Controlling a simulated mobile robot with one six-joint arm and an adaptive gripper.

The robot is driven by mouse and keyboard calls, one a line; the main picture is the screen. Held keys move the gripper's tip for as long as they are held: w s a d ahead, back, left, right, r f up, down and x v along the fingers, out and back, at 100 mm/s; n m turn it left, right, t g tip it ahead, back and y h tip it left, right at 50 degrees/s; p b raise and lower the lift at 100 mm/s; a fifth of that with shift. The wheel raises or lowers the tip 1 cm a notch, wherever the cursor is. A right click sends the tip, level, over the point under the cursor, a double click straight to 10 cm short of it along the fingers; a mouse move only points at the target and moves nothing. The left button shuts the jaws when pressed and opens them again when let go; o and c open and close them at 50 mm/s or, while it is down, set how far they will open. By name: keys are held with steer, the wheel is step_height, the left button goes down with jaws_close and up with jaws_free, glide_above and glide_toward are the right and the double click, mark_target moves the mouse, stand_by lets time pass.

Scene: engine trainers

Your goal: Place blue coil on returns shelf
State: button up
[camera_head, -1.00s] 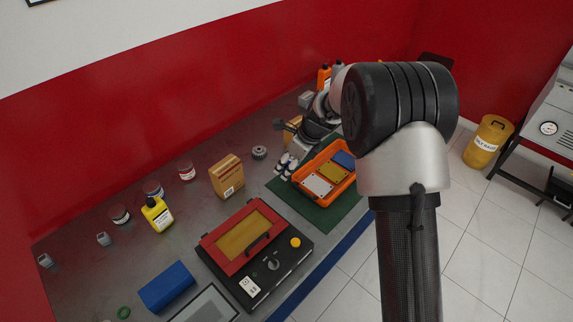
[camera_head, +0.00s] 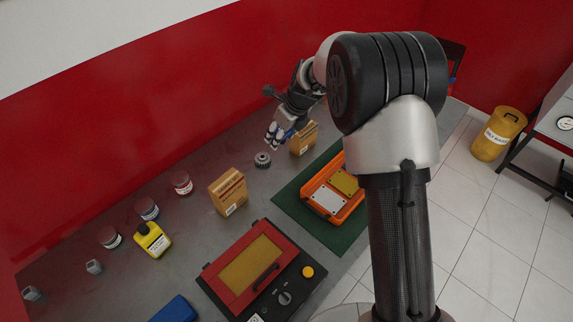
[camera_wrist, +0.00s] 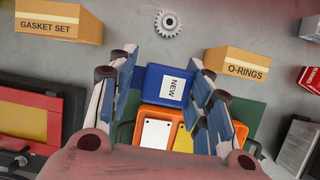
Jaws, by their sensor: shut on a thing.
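My gripper (camera_head: 273,139) is raised over the back part of the bench, to the left of the orange tray. In the wrist view its two fingers (camera_wrist: 168,92) stand either side of a blue block with a white NEW label (camera_wrist: 152,80), taken here as the blue coil, and are shut on it. In the head view only a little blue shows (camera_head: 290,133) beside the fingers. The orange tray (camera_head: 313,207) on the green mat holds a white plate and a yellow one. I cannot pick out a returns shelf in these views.
A gasket set box (camera_wrist: 58,20) and an O-rings box (camera_wrist: 237,65) stand either side of a gear (camera_wrist: 168,24). A red-framed tester (camera_head: 240,260), yellow bottle (camera_head: 153,240), and several jars are on the bench. A yellow waste bin (camera_head: 498,135) stands on the floor.

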steer(key=f+b, duration=0.1)
steer(key=f, duration=0.3)
steer(key=f+b, duration=0.2)
steer(key=f, duration=0.3)
steer(key=s+f+b, duration=0.1)
steer(key=f, duration=0.4)
steer(key=shift+d+b, duration=0.1)
steer(key=shift+b, duration=0.3)
steer(key=shift+w+f+b, duration=0.1)
steer(key=shift+f+b, duration=0.85)
steer(key=shift+f, duration=1.5)
steer(key=shift+f, duration=0.15)
steer(key=o, duration=1.2)
